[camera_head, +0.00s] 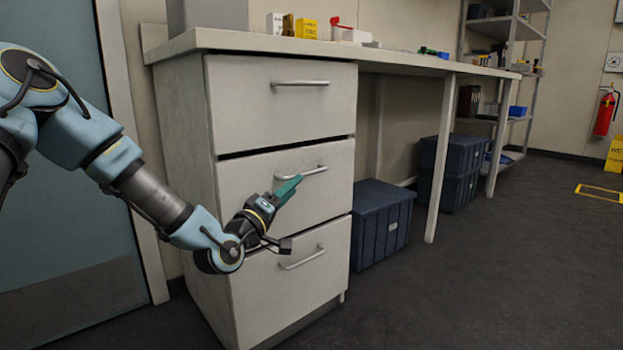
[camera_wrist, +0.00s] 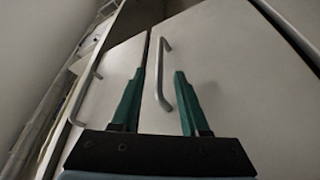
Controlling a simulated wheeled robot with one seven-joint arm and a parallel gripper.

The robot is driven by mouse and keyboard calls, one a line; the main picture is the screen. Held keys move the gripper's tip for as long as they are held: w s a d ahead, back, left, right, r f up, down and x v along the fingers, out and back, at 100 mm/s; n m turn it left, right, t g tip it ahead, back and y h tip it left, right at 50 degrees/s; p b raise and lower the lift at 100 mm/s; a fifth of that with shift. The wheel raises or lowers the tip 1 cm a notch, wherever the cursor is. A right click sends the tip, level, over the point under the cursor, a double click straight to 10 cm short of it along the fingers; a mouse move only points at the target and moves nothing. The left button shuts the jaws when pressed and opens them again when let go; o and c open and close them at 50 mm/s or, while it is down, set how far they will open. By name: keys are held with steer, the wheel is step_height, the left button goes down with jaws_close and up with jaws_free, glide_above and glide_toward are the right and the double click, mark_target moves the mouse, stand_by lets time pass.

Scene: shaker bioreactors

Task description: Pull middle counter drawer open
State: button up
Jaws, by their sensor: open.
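The white counter unit has three stacked drawers. The middle drawer (camera_head: 245,190) looks closed, flush with the others, with a grey bar handle (camera_head: 312,170). In the wrist view this handle (camera_wrist: 163,75) appears between the two green fingers, lined up with the gap between them. My gripper (camera_head: 296,179) is in front of the middle drawer, by the left part of its handle. In the wrist view my gripper (camera_wrist: 159,72) is open, its fingers apart on either side of the handle. I see no contact, and the remaining depth to the bar cannot be told.
The top drawer (camera_head: 235,95) and bottom drawer (camera_head: 250,300) have similar handles and look closed. Blue bins (camera_head: 380,235) stand under the counter (camera_head: 240,40) to the right. A blue door (camera_head: 60,230) is at left. Open dark floor (camera_head: 480,290) lies at right.

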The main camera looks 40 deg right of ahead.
mark_target(309, 173)
steer(key=b+x, duration=0.2)
steer(key=x, duration=0.6)
steer(key=shift+d, duration=0.2)
jaws_close()
stand_by(1.1)
